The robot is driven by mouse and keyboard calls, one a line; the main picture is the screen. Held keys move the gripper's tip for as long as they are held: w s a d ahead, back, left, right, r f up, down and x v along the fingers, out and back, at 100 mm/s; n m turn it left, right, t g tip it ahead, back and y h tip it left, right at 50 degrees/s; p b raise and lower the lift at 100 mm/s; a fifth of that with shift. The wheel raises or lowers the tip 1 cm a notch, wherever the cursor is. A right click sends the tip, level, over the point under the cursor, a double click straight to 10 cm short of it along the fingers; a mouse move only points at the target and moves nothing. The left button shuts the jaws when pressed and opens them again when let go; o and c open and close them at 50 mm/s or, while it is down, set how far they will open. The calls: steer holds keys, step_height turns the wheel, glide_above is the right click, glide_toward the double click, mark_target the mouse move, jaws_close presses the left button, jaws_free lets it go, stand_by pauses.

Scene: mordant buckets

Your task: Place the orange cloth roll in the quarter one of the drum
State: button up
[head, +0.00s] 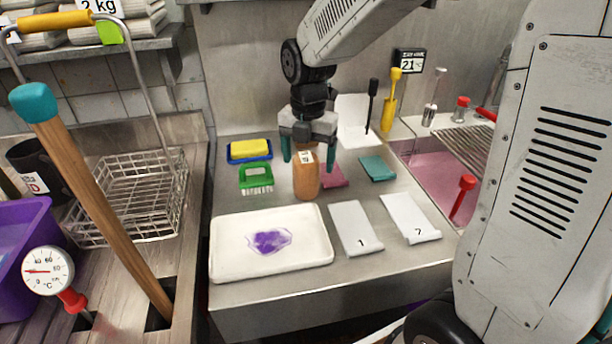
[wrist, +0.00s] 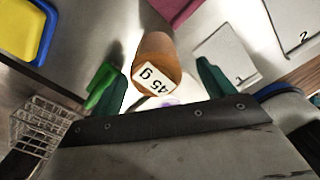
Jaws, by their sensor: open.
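The orange cloth roll (head: 306,182) stands upright on the steel counter, with a white label near its top.
A white tray (head: 225,258) with a purple patch lies in front of the roll. A green brush (head: 256,178) stands to the left, a pink cloth (head: 333,176) close to the right. Cards (head: 352,222) lie front right. A pink basin (head: 440,180) is farther right.

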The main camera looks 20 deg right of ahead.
mark_target(306, 175)
steer(key=f, duration=0.5)
steer(key=shift+w+a+f, duration=0.15)
steer(key=shift+w+f, duration=0.05)
steer(key=shift+f, duration=0.1)
steer(key=c, duration=1.2)
steer(key=shift+r, duration=0.1)
steer(key=shift+r, duration=0.8)
steer(key=shift+s+r, duration=0.15)
steer(key=shift+r, duration=0.4)
steer(key=shift+s+r, duration=0.15)
steer(key=shift+r, duration=0.35)
steer(key=s+d, duration=0.1)
steer(key=s, duration=0.4)
steer(key=s+d, duration=0.1)
steer(key=s, duration=0.4)
steer(key=s+d+r, duration=0.1)
steer(key=s, duration=0.4)
steer(key=shift+s+r, duration=0.1)
